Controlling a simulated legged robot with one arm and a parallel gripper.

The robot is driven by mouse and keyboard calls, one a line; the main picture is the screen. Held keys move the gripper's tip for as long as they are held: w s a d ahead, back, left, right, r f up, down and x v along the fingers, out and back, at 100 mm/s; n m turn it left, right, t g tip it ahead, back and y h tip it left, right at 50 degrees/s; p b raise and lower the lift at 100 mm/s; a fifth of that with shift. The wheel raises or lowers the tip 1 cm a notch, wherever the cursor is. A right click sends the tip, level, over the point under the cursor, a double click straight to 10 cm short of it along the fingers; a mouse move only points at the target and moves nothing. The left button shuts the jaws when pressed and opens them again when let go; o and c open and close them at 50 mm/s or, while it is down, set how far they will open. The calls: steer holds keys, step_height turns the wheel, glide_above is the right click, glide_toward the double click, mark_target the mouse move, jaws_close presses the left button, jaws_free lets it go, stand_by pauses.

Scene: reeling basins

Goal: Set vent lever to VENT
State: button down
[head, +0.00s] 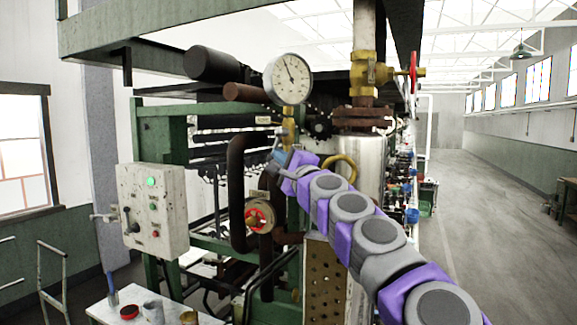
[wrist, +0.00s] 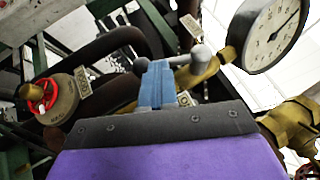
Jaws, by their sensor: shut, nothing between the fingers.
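A lever with grey ball ends (wrist: 200,55) sits on the brass fitting below the gauge. I take it for the vent lever; no VENT marking is readable. Its rod runs behind my gripper's blue fingers, and another grey ball (wrist: 140,66) shows at their left. My gripper (wrist: 157,68) is shut and empty, close to the lever; I cannot tell whether it touches. In the head view my gripper (head: 279,158) is beside the brass stem under the gauge, and the lever is small there. A tag (wrist: 188,27) hangs near the lever, its text too small to read.
The round pressure gauge (head: 288,79) stands above my gripper. A red-rimmed valve (head: 259,216) and dark bent pipes lie to the left. A steel cylinder (head: 363,165) stands right. A control box (head: 152,210) with a green light is further left. The aisle at right is clear.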

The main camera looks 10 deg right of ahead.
steer(key=shift+w+a+f+m+t+b, duration=0.15)
steer(key=shift+a+m+t+b, duration=0.2)
steer(key=shift+b, duration=0.45)
steer(key=shift+w+a+m+t+b, duration=0.1)
steer(key=shift+w+m+t+b, duration=0.05)
steer(key=shift+m+t+b, duration=0.4)
steer(key=shift+b, duration=0.3)
steer(key=shift+w+a+b, duration=0.25)
steer(key=shift+b, duration=0.5)
steer(key=shift+w+a, duration=0.1)
steer(key=shift+a, duration=0.1)
steer(key=shift+w+a+r+p, duration=0.25)
steer(key=shift+w+a+r, duration=0.15)
steer(key=shift+a, duration=0.2)
steer(key=shift+w+a+r+p, duration=0.2)
steer(key=shift+w+a+r, duration=0.15)
steer(key=shift+a, duration=0.2)
steer(key=shift+f, duration=0.15)
